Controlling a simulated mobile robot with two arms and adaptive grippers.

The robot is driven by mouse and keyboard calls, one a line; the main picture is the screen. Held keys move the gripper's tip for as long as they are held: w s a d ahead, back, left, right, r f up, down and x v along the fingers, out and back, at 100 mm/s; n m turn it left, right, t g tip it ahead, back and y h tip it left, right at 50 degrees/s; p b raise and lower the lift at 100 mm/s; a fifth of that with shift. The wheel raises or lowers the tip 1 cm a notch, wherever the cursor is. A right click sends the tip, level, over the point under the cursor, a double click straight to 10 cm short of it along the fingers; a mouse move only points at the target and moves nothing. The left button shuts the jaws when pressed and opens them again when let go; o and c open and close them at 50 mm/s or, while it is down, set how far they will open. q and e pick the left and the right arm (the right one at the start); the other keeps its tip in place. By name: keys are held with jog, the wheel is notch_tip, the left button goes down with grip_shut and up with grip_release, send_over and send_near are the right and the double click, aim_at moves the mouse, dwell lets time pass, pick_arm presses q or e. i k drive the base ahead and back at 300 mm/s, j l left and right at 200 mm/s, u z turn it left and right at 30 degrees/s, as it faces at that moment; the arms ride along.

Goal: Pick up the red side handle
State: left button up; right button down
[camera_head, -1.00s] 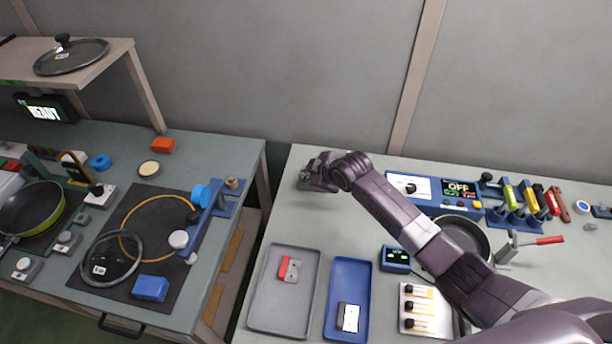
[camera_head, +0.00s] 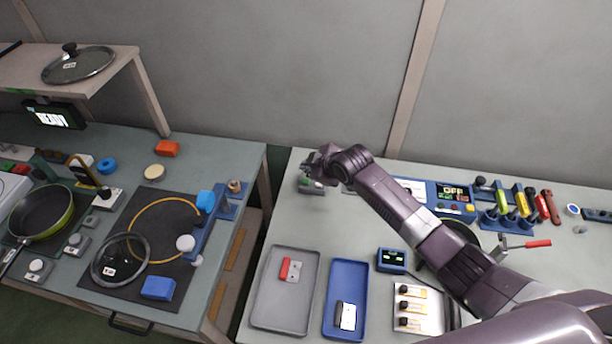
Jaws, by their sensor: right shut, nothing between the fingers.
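A small red handle (camera_head: 285,268) with a grey metal plate beside it lies in the grey tray (camera_head: 262,310) on the right-hand table. My right gripper (camera_head: 310,172) is at the far left part of that table, well behind the tray and apart from the handle. The fingertips are small and partly hidden by the wrist. My left gripper is not in view.
A blue tray (camera_head: 334,318) stands right of the grey tray. A dark pan (camera_head: 455,229) is partly hidden behind my right arm. A red-handled lever (camera_head: 537,244) stands farther right. The table between gripper and trays is clear. A gap separates the two tables.

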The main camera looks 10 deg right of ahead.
aim_at(295, 269)
jog(key=k, duration=2)
